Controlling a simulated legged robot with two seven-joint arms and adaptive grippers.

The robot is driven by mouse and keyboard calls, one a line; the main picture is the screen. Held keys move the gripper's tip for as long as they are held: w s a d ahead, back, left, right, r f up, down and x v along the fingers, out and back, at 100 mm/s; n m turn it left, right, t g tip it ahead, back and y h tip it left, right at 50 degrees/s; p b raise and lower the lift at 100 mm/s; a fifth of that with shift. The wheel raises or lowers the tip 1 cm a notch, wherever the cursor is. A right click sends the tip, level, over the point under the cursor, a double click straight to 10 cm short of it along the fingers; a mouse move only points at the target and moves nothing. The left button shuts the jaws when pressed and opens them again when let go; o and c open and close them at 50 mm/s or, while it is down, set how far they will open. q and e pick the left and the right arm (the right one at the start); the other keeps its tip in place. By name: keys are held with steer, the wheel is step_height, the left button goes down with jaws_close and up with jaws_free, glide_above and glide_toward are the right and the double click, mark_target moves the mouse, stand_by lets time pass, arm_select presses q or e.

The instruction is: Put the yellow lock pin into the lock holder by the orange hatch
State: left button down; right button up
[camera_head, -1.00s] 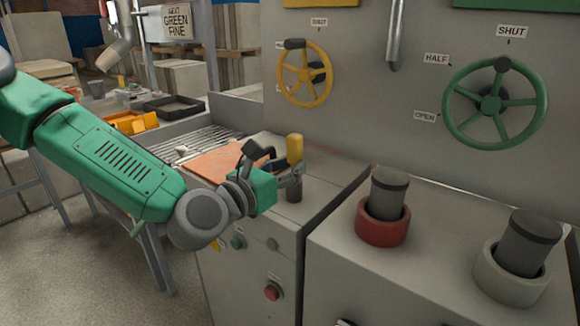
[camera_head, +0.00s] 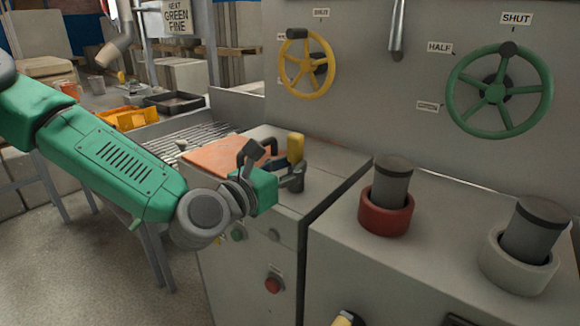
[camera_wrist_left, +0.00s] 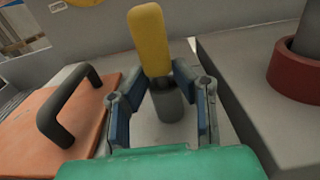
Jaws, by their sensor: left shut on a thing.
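The yellow lock pin (camera_head: 295,147) is upright in my left gripper (camera_head: 290,172), above the hatch cabinet. In the left wrist view the fingers (camera_wrist_left: 160,76) close around the lower part of the pin (camera_wrist_left: 149,38). The lock holder (camera_wrist_left: 168,105) is a short grey cylinder with a dark mouth directly under the pin. The pin's lower end appears at the mouth; I cannot tell how deep it sits. The orange hatch (camera_head: 216,155) lies flat to the left, with a dark handle (camera_wrist_left: 75,103). My right gripper is not seen.
A red collar (camera_head: 386,215) and a pale collar (camera_head: 517,270) with grey posts stand on the block at right. A yellow wheel (camera_head: 306,64) and a green wheel (camera_head: 498,90) are on the panel behind. A gap separates cabinet and block.

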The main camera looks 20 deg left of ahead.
arm_select(q)
steer(key=shift+f, duration=0.3)
steer(key=c, duration=1.2)
jaws_free()
steer(key=shift+s, duration=0.1)
steer(key=shift+r, duration=0.1)
